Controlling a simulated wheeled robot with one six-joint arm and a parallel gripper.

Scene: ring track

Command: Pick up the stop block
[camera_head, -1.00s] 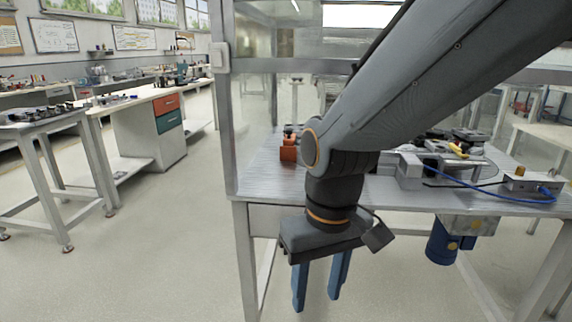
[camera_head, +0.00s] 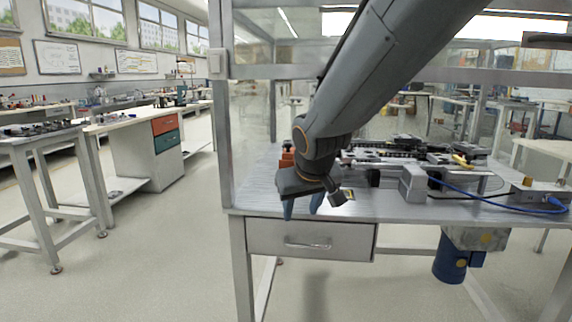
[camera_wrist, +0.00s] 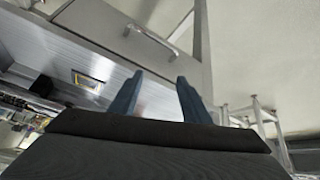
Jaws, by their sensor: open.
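My gripper (camera_head: 302,208) is open and empty, its two blue fingers pointing down at the front left edge of the metal table (camera_head: 262,196). The fingers also show in the wrist view (camera_wrist: 159,80), with the drawer front and floor beyond them. An orange-red block (camera_head: 287,158) stands on the table behind my gripper, partly hidden by it. A grey block (camera_head: 412,184) sits right of my gripper near the front edge. I cannot tell for sure which of these is the stop block.
Track machinery (camera_head: 400,150) fills the table's middle and back. A blue cable (camera_head: 480,188) runs to a small box at the right. A drawer (camera_head: 310,240) is under the tabletop. A frame post (camera_head: 222,130) rises at the left corner.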

